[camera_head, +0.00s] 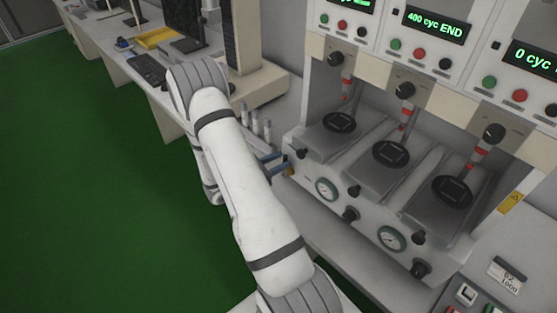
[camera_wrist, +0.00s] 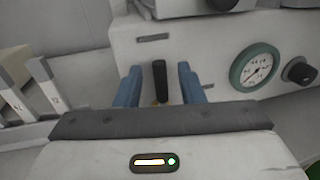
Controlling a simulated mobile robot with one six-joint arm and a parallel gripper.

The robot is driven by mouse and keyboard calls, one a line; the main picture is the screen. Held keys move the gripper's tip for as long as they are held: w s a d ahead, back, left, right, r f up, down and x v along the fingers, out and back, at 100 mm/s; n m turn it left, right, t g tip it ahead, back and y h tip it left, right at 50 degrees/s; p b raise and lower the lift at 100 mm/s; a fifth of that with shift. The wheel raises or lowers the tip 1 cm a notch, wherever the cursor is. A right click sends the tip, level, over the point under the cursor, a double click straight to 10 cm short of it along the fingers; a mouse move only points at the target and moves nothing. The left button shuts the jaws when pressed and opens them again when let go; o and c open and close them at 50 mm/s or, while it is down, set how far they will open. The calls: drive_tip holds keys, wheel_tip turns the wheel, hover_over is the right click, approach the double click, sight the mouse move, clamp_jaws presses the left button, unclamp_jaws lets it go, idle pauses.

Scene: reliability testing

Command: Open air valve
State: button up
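The air valve shows in the wrist view as an upright black handle (camera_wrist: 160,82) with a brass-coloured bit at its base, on the light front panel of the test machine (camera_wrist: 200,48). My gripper (camera_wrist: 160,86) has blue fingers, one on each side of the handle. The fingers are open, with a gap on both sides of the handle. In the head view my gripper (camera_head: 274,163) is at the machine's left front corner, partly hidden by my arm. A small orange-brown part of the valve (camera_head: 288,171) shows beside the fingers.
A green-rimmed gauge (camera_wrist: 254,66) and a black knob (camera_wrist: 299,71) are right of the valve. Upright labelled pieces (camera_wrist: 42,80) stand to the left. In the head view, a desk with a keyboard (camera_head: 148,68) is at upper left. The green floor (camera_head: 90,180) is clear.

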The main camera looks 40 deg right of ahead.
drive_tip(key=shift+d, duration=0.55)
clamp_jaws()
drive_tip(key=shift+s, duration=0.1)
drive_tip(key=shift+s+a, duration=0.1)
drive_tip(key=shift+a, duration=0.1)
